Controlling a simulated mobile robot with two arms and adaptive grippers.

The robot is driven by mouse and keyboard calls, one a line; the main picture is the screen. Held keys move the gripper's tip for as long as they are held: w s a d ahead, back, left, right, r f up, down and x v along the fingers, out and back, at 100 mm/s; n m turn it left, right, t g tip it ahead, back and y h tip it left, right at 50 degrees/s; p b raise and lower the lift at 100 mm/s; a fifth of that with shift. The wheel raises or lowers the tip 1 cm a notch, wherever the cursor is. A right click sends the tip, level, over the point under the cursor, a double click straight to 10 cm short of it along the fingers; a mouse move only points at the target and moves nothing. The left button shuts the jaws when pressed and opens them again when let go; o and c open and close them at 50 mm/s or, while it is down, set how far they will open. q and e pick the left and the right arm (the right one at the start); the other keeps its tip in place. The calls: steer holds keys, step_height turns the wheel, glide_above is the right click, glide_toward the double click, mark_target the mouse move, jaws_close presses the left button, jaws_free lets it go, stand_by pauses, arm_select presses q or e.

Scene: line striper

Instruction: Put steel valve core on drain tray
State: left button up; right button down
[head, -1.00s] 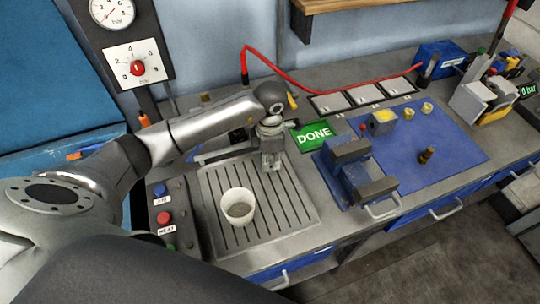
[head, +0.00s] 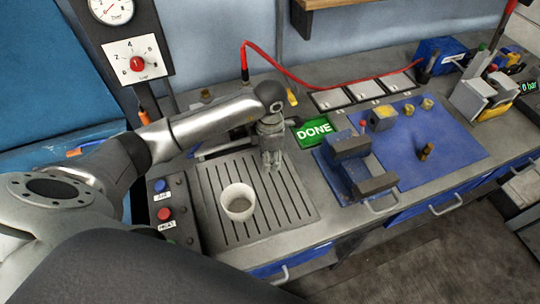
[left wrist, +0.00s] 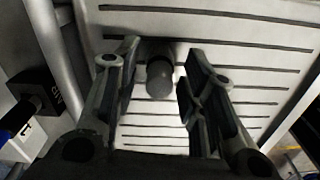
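The drain tray (head: 222,182) is a grey slotted plate on the bench, left of centre in the head view. My left gripper (head: 272,164) points down over its far right part. In the left wrist view the gripper (left wrist: 158,82) is open, with a finger on each side of a dark grey, round-ended piece (left wrist: 160,77). This looks like the steel valve core; it appears to be on the slotted tray (left wrist: 235,55), with gaps between it and both fingers. In the head view the fingers hide it. My right gripper is not in view.
A white cup (head: 238,202) stands on the tray's near left part. A button box (head: 164,212) borders the tray on the left. A green DONE sign (head: 313,131) and a blue vise (head: 352,168) stand to the right.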

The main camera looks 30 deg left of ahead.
arm_select(q)
step_height(320, 180, up, 11)
steer(key=b, duration=0.4)
steer(key=shift+r, duration=0.65)
steer(key=shift+f, duration=0.1)
